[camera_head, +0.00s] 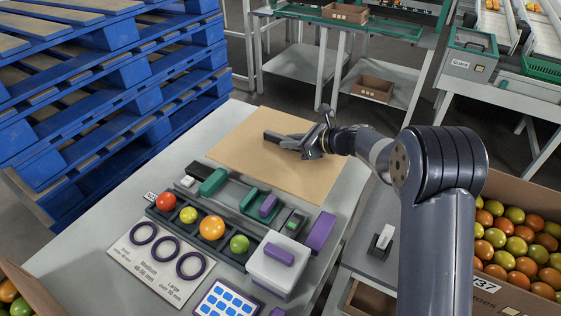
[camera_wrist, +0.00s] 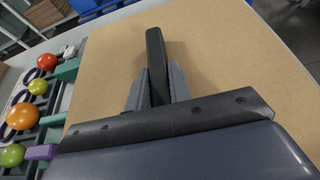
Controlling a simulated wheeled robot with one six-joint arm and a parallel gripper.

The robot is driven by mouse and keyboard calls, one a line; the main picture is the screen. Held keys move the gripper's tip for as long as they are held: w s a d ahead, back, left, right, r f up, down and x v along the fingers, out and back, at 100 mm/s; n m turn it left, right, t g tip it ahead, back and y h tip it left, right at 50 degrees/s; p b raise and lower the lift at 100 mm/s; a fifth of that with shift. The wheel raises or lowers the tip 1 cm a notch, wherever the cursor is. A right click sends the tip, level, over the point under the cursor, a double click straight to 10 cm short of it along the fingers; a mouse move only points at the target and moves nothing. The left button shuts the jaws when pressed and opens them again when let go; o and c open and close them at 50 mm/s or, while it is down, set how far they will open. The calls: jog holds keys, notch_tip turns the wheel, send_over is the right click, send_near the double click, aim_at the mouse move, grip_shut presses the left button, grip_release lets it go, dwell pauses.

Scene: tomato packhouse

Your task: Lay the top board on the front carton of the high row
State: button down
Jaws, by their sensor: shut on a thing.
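The top board (camera_head: 240,145) is a flat tan panel at the back of the grey bench, and it fills most of the wrist view (camera_wrist: 220,60). A dark bar (camera_head: 272,136) stands on its upper face like a handle. My gripper (camera_head: 307,146) is shut on this bar; in the wrist view the bar (camera_wrist: 155,55) sits between the two grey fingers. I cannot tell whether the board rests on the bench or is slightly raised. Cartons of tomatoes show at the right (camera_head: 500,186) and lower left (camera_head: 35,285); I cannot tell which is the front one of the high row.
A sizing tray (camera_head: 200,243) with several tomatoes, a ring card (camera_head: 150,275) and a white device (camera_head: 275,270) stand on the bench before the board. Blue pallets (camera_head: 110,90) are stacked at left. Metal tables (camera_head: 400,75) stand behind, beyond open floor.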

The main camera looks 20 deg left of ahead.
aim_at(291, 154)
jog(key=shift+f, duration=2.3)
jog(key=shift+b, duration=0.3)
jog(key=shift+f, duration=0.2)
jog(key=c, duration=1.3)
grip_release()
jog(key=shift+r, duration=0.1)
